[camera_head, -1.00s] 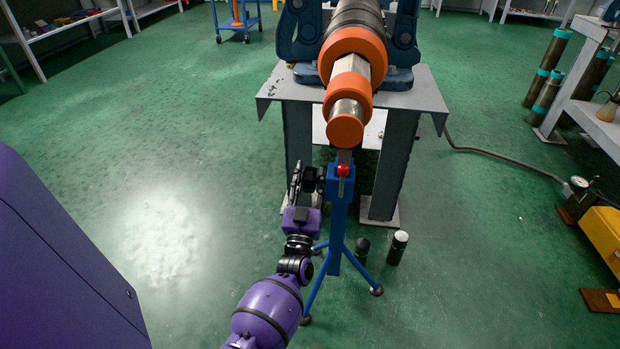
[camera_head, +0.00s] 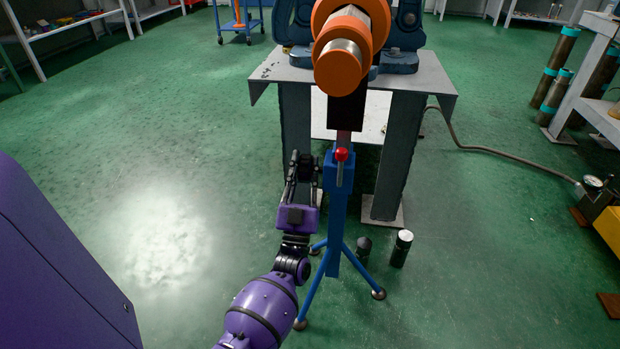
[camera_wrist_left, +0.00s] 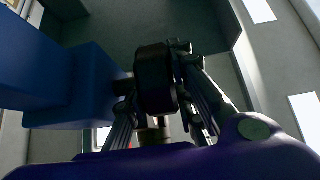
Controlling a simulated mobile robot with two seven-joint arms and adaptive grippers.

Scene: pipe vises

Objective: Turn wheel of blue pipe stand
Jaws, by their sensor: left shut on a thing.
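The blue pipe stand (camera_head: 337,205) stands on its splayed legs in front of the grey bench, with a red-knobbed lever (camera_head: 341,155) near its top. Its dark round wheel (camera_wrist_left: 154,80) shows in the left wrist view, between the fingers and beside the blue post (camera_wrist_left: 82,88). My left gripper (camera_head: 305,160) is at the left side of the post, shut on the wheel. The fingers partly hide the wheel in the head view. A pipe with orange rings (camera_head: 342,65) points toward me above the stand, over a dark upright piece (camera_head: 346,108). My right gripper is out of view.
The grey bench (camera_head: 420,85) carries a blue vise (camera_head: 405,35) behind the stand. Two short dark cylinders (camera_head: 401,248) stand on the floor right of the stand. A hose (camera_head: 480,150) runs to the right. The green floor at left is clear.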

